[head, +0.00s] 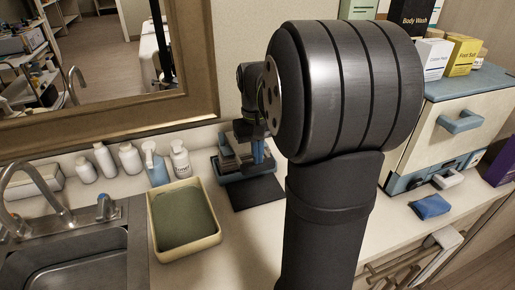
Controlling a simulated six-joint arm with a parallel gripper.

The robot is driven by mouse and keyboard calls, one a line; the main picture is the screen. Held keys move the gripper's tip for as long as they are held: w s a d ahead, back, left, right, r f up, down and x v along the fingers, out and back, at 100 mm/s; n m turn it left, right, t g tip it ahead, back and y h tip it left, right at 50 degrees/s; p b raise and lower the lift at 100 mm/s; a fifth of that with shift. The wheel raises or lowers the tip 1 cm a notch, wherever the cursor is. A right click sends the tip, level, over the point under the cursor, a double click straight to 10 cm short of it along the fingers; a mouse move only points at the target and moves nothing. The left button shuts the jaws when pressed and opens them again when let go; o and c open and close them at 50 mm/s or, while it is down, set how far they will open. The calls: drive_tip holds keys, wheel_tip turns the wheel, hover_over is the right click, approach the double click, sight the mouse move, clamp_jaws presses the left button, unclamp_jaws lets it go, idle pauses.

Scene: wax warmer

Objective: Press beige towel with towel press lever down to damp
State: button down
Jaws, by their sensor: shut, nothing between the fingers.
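My gripper (250,130) is small in the head view, left of my large dark arm link, pointing down over the counter. It looks shut and empty; its fingertips are hard to make out. Just below it stands a low blue-framed device (222,174), which looks like the towel press, with greyish-beige layers (230,160) in it that may be the towel. An upright blue part beside the fingers may be the lever; I cannot tell whether my gripper touches it. My arm and gripper hide part of the device.
A dark mat (252,192) lies in front of the device. A cream tray (153,235) with a green surface inside stands left of it, beside the sink (65,262). Bottles (181,160) line the wall.

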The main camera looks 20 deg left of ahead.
drive_tip(key=shift+s+d+f, duration=0.1)
drive_tip(key=shift+f, duration=0.35)
drive_tip(key=shift+s+d+f, duration=0.1)
drive_tip(key=shift+f, duration=0.3)
wheel_tip(320, 180, up, 14)
drive_tip(key=shift+w+a, duration=0.25)
drive_tip(key=shift+a, duration=0.05)
drive_tip(key=shift+f, duration=0.1)
wheel_tip(320, 180, down, 13)
drive_tip(key=shift+s+d, duration=0.1)
drive_tip(key=shift+d, duration=0.05)
drive_tip(key=shift+r, duration=0.45)
